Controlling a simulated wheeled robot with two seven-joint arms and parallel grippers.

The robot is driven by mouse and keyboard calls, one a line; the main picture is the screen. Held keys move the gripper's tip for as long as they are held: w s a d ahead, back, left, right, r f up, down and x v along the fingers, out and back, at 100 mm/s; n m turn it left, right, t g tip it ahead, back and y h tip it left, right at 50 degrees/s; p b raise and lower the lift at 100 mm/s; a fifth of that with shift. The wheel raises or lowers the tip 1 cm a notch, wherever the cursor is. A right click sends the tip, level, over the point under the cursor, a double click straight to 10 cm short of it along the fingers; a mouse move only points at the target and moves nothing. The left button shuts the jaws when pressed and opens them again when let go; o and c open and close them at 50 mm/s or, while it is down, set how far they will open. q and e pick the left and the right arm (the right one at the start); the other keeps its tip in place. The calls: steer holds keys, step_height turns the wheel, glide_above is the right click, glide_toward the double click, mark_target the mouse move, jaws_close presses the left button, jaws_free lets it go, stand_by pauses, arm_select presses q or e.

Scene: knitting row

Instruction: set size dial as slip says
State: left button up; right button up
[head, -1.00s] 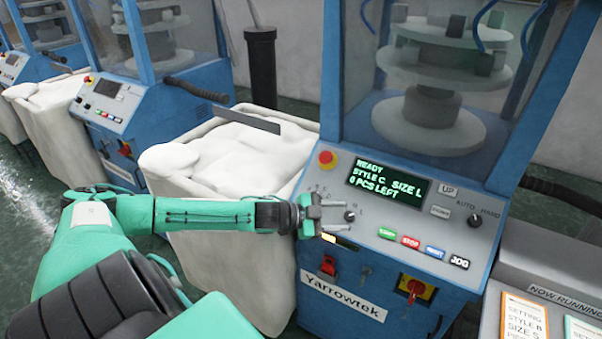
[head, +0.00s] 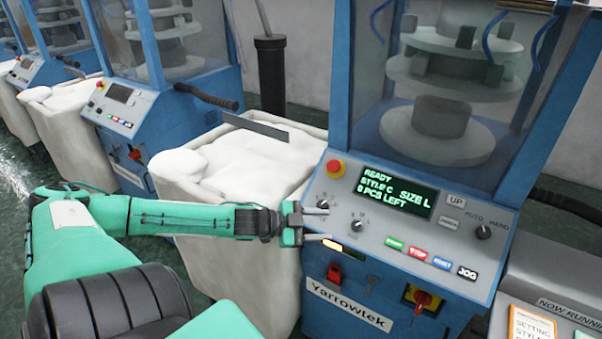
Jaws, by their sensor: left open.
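The size dial (head: 357,227), a small dark knob with S, M and L marks above it, is on the grey control panel (head: 400,232). I cannot make out exactly where its pointer stands. The display (head: 395,189) reads READY, STYLE C, SIZE L, 0 PCS LEFT. A second knob (head: 323,203) is to the left of the size dial. My left gripper (head: 323,222) is open and empty at the panel's left edge, left of the size dial and apart from it. An orange-edged slip (head: 532,326) at the lower right is cut off after SETTING STYLE. My right gripper is out of view.
A red stop button (head: 335,168) is at the panel's upper left. Coloured buttons (head: 418,252) line the panel's front, with a red switch (head: 422,300) below. A white-filled bin (head: 245,165) stands left of the machine. A NOW RUNNING board (head: 560,312) is at right.

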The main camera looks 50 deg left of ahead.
arm_select(q)
steer(key=shift+p+v, duration=1.1)
steer(key=shift+v, duration=1.35)
steer(key=shift+s+f, duration=0.1)
